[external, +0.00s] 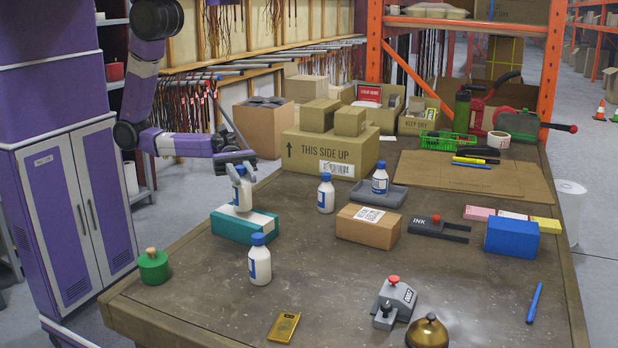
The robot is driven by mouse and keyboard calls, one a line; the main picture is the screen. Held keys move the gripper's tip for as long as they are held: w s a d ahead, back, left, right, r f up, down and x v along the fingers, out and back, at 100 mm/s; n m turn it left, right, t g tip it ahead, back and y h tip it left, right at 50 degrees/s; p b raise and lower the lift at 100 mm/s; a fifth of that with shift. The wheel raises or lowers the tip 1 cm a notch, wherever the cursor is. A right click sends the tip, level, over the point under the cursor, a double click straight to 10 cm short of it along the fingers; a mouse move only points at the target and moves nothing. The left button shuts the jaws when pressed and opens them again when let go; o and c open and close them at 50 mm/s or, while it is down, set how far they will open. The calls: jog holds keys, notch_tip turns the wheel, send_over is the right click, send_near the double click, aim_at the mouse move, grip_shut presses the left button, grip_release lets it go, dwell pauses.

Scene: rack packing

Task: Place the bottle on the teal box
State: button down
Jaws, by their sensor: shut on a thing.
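My gripper (237,168) is shut on a white bottle (242,194) with a blue label, and its fingers cover the cap area. The bottle is upright over the top of the teal box (232,230), near its middle. Its base appears to meet the box top, but I cannot tell whether it touches or hangs just above. The teal box has a pale top panel and lies on the table, left of centre.
Similar blue-capped bottles stand nearby: one in front (260,267), one behind (326,196), one on a grey tray (396,196). A green weight (153,268) is at left, a cardboard box (366,228) at right. Bare table (190,292) lies in front.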

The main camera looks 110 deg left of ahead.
jog(key=shift+f, duration=0.65)
jog(key=shift+f, duration=0.2)
jog(key=c, duration=1.2)
grip_release()
jog(key=shift+r, duration=0.2)
jog(key=b+v, duration=0.2)
jog(key=v, duration=1)
